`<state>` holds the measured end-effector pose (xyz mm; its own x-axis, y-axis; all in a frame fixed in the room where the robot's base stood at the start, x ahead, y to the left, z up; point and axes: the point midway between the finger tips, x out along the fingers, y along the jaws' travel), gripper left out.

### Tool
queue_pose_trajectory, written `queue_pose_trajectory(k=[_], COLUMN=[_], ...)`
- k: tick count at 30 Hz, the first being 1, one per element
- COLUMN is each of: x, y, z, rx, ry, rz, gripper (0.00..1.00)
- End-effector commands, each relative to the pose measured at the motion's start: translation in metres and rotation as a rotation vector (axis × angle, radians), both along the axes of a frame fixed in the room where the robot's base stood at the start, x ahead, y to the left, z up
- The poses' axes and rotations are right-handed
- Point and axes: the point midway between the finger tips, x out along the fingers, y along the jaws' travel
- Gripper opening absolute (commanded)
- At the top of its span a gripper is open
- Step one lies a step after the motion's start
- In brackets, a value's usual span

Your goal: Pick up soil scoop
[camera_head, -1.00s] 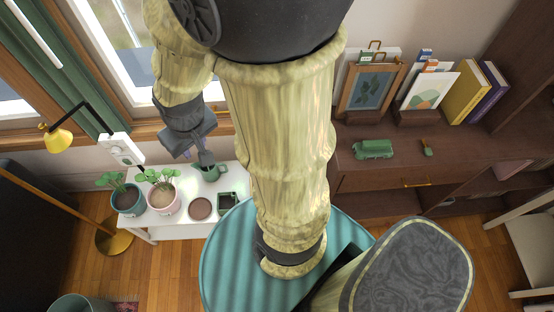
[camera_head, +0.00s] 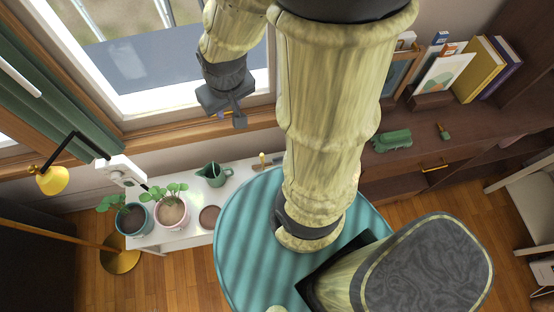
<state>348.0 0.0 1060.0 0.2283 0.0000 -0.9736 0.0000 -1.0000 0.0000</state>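I cannot make out the soil scoop for certain. A small tool with a brownish handle and green end (camera_head: 443,131) lies on the dark wooden cabinet at the right; it is too small to identify. A small brass-coloured thing (camera_head: 262,158) stands at the back right of the white bench, and its shape is also unclear. My gripper (camera_head: 237,117) hangs in front of the window, above the bench and apart from the things on it. Its fingers are seen edge-on and nothing clearly shows between them.
The white bench (camera_head: 180,241) holds two potted plants (camera_head: 137,219) (camera_head: 172,211), a brown saucer (camera_head: 209,217) and a green jug (camera_head: 213,174). A green toy vehicle (camera_head: 392,140) sits on the cabinet. A yellow lamp (camera_head: 53,180) stands left.

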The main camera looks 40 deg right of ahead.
Motion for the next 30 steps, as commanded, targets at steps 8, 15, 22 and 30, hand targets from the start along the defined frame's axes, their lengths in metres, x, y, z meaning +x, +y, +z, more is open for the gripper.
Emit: queue_pose_trajectory(k=[8,15,22,30], x=[0.000,0.020,0.063,0.103], y=[0.000,-0.009,-0.031,-0.064], z=[0.000,-0.040,-0.136,-0.269], rx=[0.000,-0.021,-0.045,-0.013], ry=[0.000,0.050,0.171,0.298], rz=[0.001,0.090,0.345,0.684], gripper=[0.27,0.27,0.27,0.27])
